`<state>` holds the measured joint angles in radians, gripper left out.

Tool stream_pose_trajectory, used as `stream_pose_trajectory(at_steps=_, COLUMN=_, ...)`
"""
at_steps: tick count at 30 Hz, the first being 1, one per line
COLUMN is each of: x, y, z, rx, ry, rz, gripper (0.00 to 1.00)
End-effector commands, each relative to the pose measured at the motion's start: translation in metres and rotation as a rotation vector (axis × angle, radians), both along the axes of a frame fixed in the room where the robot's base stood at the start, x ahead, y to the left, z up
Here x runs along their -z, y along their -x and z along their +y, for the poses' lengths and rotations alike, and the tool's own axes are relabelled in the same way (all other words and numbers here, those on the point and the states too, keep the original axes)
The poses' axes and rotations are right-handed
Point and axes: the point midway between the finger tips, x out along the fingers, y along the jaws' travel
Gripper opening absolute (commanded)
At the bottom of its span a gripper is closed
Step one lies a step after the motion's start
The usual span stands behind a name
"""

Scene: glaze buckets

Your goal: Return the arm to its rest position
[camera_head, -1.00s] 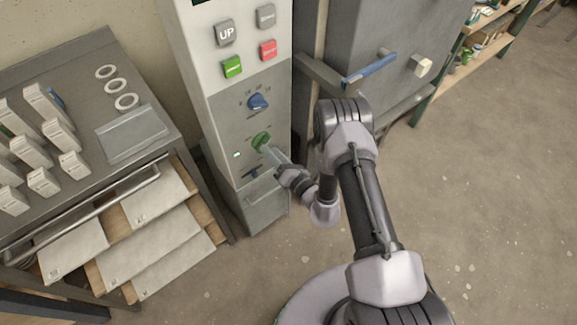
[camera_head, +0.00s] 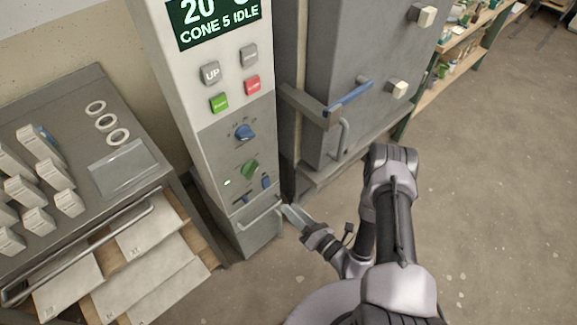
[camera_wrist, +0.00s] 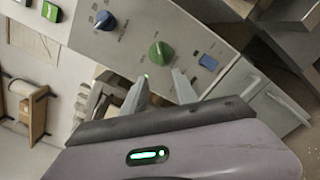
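My arm (camera_head: 395,225) is bent in front of the kiln control panel (camera_head: 215,145). My gripper (camera_head: 287,212) is just right of the panel's lower part, apart from the knobs. In the wrist view, my gripper (camera_wrist: 160,76) has its two fingers spread with nothing visible between them. The green knob (camera_wrist: 160,53) lies beyond the fingertips there, with the blue knob (camera_wrist: 105,20) to its left and a blue switch (camera_wrist: 208,62) to its right. The green knob (camera_head: 250,168) is uncovered in the head view.
The grey kiln (camera_head: 370,60) with a blue handle (camera_head: 349,98) stands behind the arm. A metal handle (camera_head: 260,215) sticks out low on the panel. A cabinet (camera_head: 75,120) with open drawers is at left. Floor at right (camera_head: 490,200) is clear.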

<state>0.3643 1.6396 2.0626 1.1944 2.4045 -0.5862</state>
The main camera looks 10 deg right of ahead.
Motion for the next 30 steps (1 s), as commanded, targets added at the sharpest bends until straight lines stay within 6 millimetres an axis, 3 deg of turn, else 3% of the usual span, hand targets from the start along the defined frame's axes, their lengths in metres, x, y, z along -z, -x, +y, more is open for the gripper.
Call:
stream_pose_trajectory(at_steps=2, x=-0.002, y=-0.001, z=0.0, rx=-0.004, ry=0.001, rz=-0.004, gripper=0.35)
stream_pose_trajectory(at_steps=4, x=-0.018, y=-0.007, z=0.006, rx=-0.048, ry=0.01, rz=-0.04, gripper=0.35)
stream_pose_trajectory(at_steps=5, x=-0.033, y=-0.012, z=0.011, rx=-0.088, ry=0.016, rz=-0.072, gripper=0.35)
stream_pose_trajectory(at_steps=8, x=-0.115, y=-0.019, z=0.044, rx=-0.335, ry=0.081, rz=-0.248, gripper=0.35)
stream_pose_trajectory(at_steps=9, x=-0.154, y=-0.012, z=0.061, rx=-0.471, ry=0.13, rz=-0.338, gripper=0.35)
stream_pose_trajectory(at_steps=12, x=-0.231, y=0.029, z=0.093, rx=-0.799, ry=0.301, rz=-0.545, gripper=0.35)
stream_pose_trajectory(at_steps=15, x=-0.277, y=0.083, z=0.104, rx=-1.096, ry=0.542, rz=-0.733, gripper=0.35)
stream_pose_trajectory(at_steps=18, x=-0.298, y=0.131, z=0.093, rx=-1.345, ry=0.856, rz=-0.902, gripper=0.35)
stream_pose_trajectory(at_steps=21, x=-0.31, y=0.161, z=0.065, rx=-1.524, ry=1.237, rz=-1.046, gripper=0.35)
stream_pose_trajectory(at_steps=27, x=-0.346, y=0.169, z=0.001, rx=-1.599, ry=2.017, rz=-1.222, gripper=0.35)
stream_pose_trajectory(at_steps=30, x=-0.365, y=0.166, z=-0.016, rx=-1.555, ry=2.26, rz=-1.252, gripper=0.35)
